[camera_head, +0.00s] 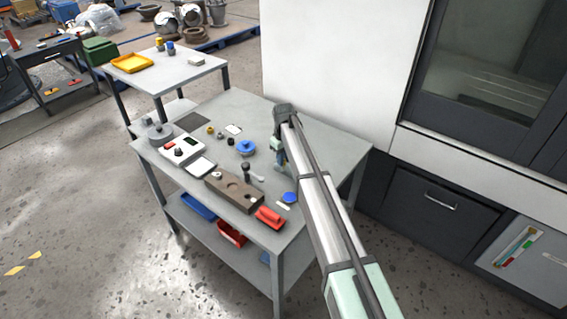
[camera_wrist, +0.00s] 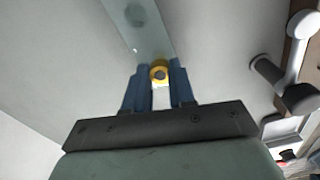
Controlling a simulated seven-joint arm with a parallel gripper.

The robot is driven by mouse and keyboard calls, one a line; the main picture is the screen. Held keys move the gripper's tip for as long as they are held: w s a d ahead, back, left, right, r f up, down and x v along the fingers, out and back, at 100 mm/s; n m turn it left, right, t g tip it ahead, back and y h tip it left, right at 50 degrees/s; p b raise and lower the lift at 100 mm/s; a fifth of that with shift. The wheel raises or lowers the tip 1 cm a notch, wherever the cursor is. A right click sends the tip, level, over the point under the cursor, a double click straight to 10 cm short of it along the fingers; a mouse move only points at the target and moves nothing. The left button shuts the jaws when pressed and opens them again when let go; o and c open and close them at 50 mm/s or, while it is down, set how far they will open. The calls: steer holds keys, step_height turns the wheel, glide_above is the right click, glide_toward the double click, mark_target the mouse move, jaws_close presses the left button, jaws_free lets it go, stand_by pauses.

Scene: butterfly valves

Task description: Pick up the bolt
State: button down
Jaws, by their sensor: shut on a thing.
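In the wrist view my gripper (camera_wrist: 159,80) has its two blue fingers closed on a small yellow round piece with a dark centre, which looks like the bolt (camera_wrist: 159,71) seen end-on. It sits between the fingertips. In the head view my gripper (camera_head: 284,168) points down over the right part of the grey table (camera_head: 330,149), beyond the brown block. The held piece cannot be made out there. How high it is above the table cannot be told.
A blue round part (camera_head: 246,148) lies left of my gripper. The brown block (camera_head: 233,192), a red part (camera_head: 269,217) and a small blue disc (camera_head: 290,197) are at the near side. A white scale (camera_head: 182,150) stands farther left. A tall white cabinet (camera_head: 335,60) rises behind the table.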

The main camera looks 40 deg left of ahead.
step_height(320, 180, up, 9)
steer(key=s+d+f, duration=0.2)
steer(key=s+d, duration=0.9)
steer(key=shift+w+f, duration=0.15)
steer(key=shift+f, duration=1.3)
steer(key=shift+w+f, duration=0.1)
steer(key=shift+f, duration=1.3)
steer(key=shift+f, duration=0.55)
stand_by(0.3)
step_height(320, 180, up, 7)
stand_by(1.2)
steer(key=shift+w, duration=0.1)
